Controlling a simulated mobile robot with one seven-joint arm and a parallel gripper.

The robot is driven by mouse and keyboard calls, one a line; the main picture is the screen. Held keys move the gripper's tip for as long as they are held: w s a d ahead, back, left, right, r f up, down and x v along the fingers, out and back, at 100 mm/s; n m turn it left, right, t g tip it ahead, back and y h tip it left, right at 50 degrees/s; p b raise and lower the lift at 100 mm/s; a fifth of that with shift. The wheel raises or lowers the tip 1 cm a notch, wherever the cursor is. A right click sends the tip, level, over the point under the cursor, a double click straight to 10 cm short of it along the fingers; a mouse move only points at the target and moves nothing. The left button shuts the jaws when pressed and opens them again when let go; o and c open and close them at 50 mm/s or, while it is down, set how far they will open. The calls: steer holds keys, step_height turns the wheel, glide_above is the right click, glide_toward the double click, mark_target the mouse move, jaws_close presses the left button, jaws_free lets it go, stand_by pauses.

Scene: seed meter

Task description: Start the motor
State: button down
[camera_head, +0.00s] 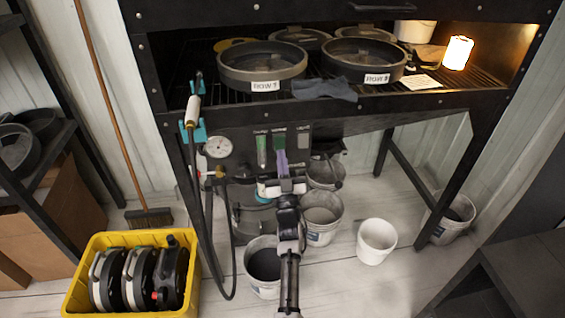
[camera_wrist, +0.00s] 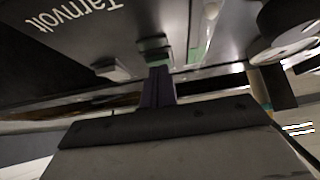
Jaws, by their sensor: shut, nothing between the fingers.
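A dark control panel (camera_head: 304,152) sits under the front edge of the bench in the head view. It carries a green upright part on its left and a green part (camera_head: 279,140) in the middle. In the wrist view my fingertips (camera_wrist: 158,71) are just below the green-fronted block; contact cannot be told.
A round gauge (camera_head: 219,147) and a hose (camera_head: 200,215) are left of the panel. Round pans (camera_head: 262,66), a dark cloth (camera_head: 324,88) and a lit lamp (camera_head: 457,52) are on the bench. Buckets (camera_head: 377,241) stand below, and a yellow crate (camera_head: 75,290) at lower left.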

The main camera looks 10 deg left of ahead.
steer(key=b, duration=0.2)
steer(key=shift+w+t+b, duration=0.25)
steer(key=shift+t+b, duration=0.05)
steer(key=shift+b, duration=0.1)
steer(key=shift+f, duration=0.15)
